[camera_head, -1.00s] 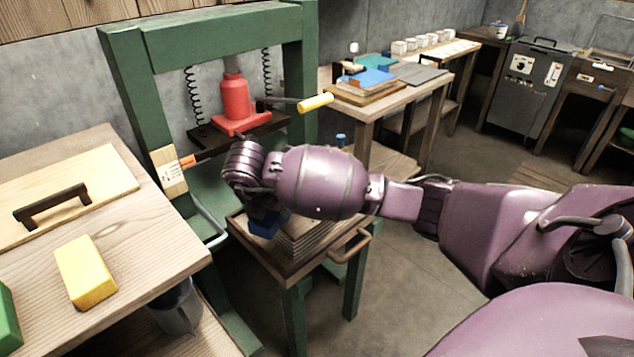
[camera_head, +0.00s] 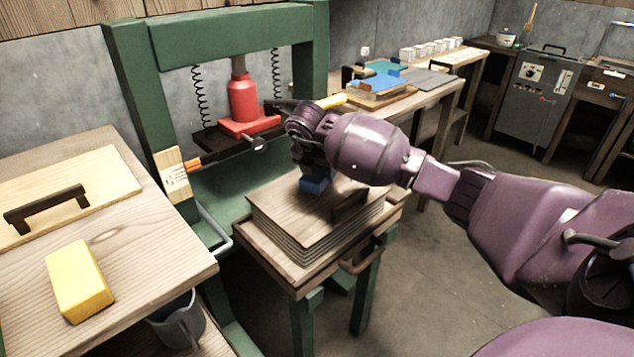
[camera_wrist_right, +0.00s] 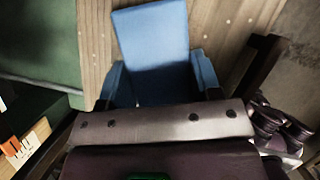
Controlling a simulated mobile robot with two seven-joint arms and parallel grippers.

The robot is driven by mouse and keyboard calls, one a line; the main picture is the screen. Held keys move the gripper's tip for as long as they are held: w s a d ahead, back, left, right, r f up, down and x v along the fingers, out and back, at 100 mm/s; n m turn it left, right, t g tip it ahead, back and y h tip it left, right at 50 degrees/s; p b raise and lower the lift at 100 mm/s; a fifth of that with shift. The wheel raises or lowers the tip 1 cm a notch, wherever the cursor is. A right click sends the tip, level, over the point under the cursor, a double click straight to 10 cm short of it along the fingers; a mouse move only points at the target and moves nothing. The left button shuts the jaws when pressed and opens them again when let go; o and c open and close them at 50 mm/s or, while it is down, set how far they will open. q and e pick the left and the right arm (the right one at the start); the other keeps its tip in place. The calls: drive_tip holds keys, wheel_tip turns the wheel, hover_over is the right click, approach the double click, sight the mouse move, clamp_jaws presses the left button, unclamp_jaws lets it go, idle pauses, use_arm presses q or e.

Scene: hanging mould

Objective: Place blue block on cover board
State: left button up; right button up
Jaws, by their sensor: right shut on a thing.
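The blue block (camera_head: 314,185) is held in my right gripper (camera_head: 312,174), whose jaws are mostly hidden by the wrist. In the right wrist view the blue block (camera_wrist_right: 152,38) shows between the jaws with wood grain behind it. I cannot tell whether the block touches that board. Another pale board (camera_head: 105,180) with a dark handle lies on the left table. My left gripper is not in view.
The stack rests on a wooden tray (camera_head: 268,252) before a green press frame (camera_head: 140,105) with a red jack (camera_head: 243,100). A yellow block (camera_head: 78,282) lies on the left table (camera_head: 150,260). A bench behind holds boards and white cups.

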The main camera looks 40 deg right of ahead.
wheel_tip(320, 180, down, 4)
drive_tip(key=shift+r+b, duration=0.25)
drive_tip(key=shift+b, duration=0.25)
drive_tip(key=shift+f, duration=0.1)
drive_tip(key=shift+r, duration=0.2)
drive_tip(key=shift+f, duration=0.2)
drive_tip(key=o, duration=0.9)
drive_tip(key=shift+o, duration=0.4)
drive_tip(key=shift+r, duration=0.15)
